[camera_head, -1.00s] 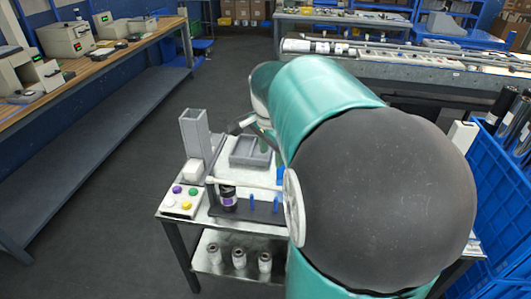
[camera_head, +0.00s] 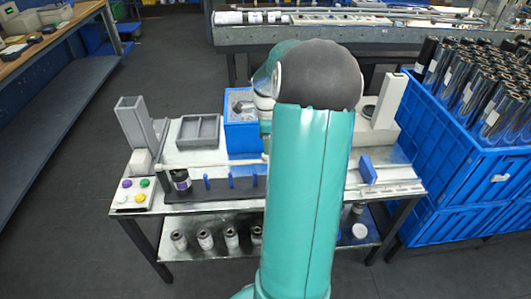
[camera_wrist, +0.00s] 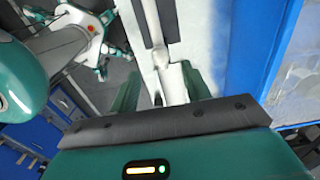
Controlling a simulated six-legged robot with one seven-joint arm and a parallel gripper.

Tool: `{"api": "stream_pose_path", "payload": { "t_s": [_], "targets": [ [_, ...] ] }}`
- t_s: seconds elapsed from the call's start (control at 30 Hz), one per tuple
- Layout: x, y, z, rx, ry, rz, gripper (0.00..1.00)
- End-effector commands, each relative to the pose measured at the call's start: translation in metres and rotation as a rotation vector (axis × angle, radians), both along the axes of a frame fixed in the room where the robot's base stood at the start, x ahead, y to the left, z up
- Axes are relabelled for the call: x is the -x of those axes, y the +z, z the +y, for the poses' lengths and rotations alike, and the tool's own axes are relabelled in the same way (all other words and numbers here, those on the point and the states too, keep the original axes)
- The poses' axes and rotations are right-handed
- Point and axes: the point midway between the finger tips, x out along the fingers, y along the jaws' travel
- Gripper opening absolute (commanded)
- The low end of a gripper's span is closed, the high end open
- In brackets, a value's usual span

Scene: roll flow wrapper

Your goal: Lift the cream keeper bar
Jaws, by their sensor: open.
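The cream keeper bar (camera_head: 212,164) lies level across the near side of the metal work table, above a dark base with blue pegs. Its left end is by a dark roll (camera_head: 181,180); its right end reaches behind my arm. In the wrist view the cream bar (camera_wrist: 151,24) runs down from the top edge to a rounded end near the fingers. My gripper (camera_wrist: 160,72) is open, with one green finger on each side of a pale part below that end. I cannot tell whether it touches. The gripper is hidden behind my arm in the head view.
A button box (camera_head: 133,195) and a grey upright holder (camera_head: 136,124) stand at the table's left. A grey tray (camera_head: 198,131) and a blue bin (camera_head: 242,138) are behind the bar. A blue crate of rolls (camera_head: 470,140) stands at right.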

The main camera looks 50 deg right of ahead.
Motion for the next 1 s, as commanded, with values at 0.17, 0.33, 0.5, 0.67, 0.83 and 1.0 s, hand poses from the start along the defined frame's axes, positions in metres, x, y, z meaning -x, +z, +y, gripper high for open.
{"api": "stream_pose_path", "payload": {
  "t_s": [0.17, 0.33, 0.5, 0.67, 0.83, 1.0],
  "targets": [
    [-0.001, -0.034, 0.001, -0.003, 0.001, 0.001, 0.47],
    [-0.002, -0.051, 0.001, -0.001, 0.002, 0.001, 0.47],
    [-0.002, -0.055, 0.001, 0.001, 0.002, -0.001, 0.47],
    [-0.002, -0.054, 0.001, 0.001, 0.002, -0.001, 0.47],
    [-0.002, -0.054, 0.001, 0.001, 0.002, -0.001, 0.14],
    [-0.002, -0.054, 0.001, 0.001, 0.002, -0.001, 0.00]
  ]
}}
